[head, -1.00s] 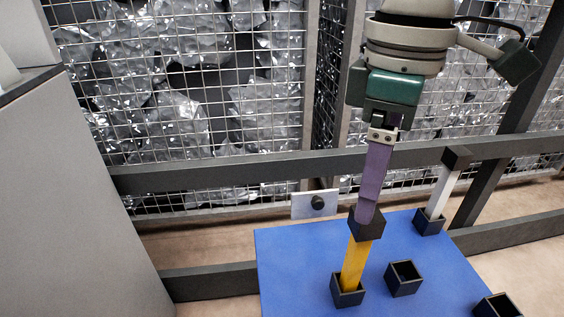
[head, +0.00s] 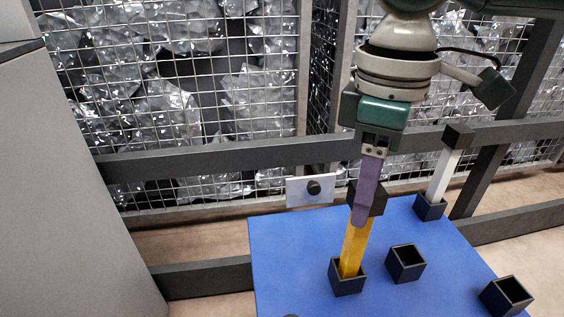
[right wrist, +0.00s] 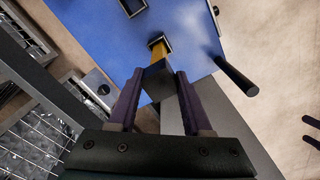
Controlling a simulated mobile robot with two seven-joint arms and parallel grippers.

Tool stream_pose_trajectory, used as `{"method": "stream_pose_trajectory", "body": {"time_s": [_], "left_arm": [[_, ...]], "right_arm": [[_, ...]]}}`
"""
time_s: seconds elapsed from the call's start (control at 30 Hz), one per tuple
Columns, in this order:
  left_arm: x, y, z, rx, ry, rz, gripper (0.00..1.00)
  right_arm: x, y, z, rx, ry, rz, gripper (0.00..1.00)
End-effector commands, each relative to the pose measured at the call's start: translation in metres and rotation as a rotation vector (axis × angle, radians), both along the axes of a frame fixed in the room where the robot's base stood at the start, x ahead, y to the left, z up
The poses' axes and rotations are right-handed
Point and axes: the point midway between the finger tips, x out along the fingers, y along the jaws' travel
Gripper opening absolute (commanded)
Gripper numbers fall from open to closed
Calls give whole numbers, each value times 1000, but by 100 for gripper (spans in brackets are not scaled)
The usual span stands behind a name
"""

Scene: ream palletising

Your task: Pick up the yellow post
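The yellow post (head: 355,247) stands upright in a black square socket (head: 347,279) on the blue board (head: 290,250). It has a black block-shaped cap (head: 378,203). My right gripper (head: 360,217) points down over the post, with one purple finger in front of the cap. In the right wrist view the cap (right wrist: 158,82) lies between the two fingertips of the right gripper (right wrist: 160,74), with a narrow gap on each side. The gripper is open around it. Two dark purple tips at the right edge of the right wrist view look like my left gripper (right wrist: 312,132), spread apart.
A white post (head: 443,175) with a black cap stands in a socket at the board's back right. Two empty sockets (head: 406,262) (head: 506,296) are to the right of the yellow post. A dark rail (head: 220,155) and wire mesh cage (head: 170,100) stand behind.

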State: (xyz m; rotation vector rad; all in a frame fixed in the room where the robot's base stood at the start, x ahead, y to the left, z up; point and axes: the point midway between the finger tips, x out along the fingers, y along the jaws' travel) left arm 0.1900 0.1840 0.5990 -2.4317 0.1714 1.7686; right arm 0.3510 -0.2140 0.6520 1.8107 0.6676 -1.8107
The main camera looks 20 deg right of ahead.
Motion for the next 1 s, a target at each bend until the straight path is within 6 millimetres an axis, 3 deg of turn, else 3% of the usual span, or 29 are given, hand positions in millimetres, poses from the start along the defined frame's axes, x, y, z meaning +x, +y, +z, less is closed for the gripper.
{"method": "stream_pose_trajectory", "body": {"time_s": [0.07, 0.4, 1.0], "left_arm": [[0, 0, 0, -2, 0, 2, 100], [0, -3, 0, -9, 0, 6, 100], [0, -1, 0, -4, 1, 2, 100]], "right_arm": [[0, 0, 0, 0, 0, 0, 40], [0, 0, 0, 0, 0, 0, 1], [0, 0, 0, 0, 0, 0, 0]]}}
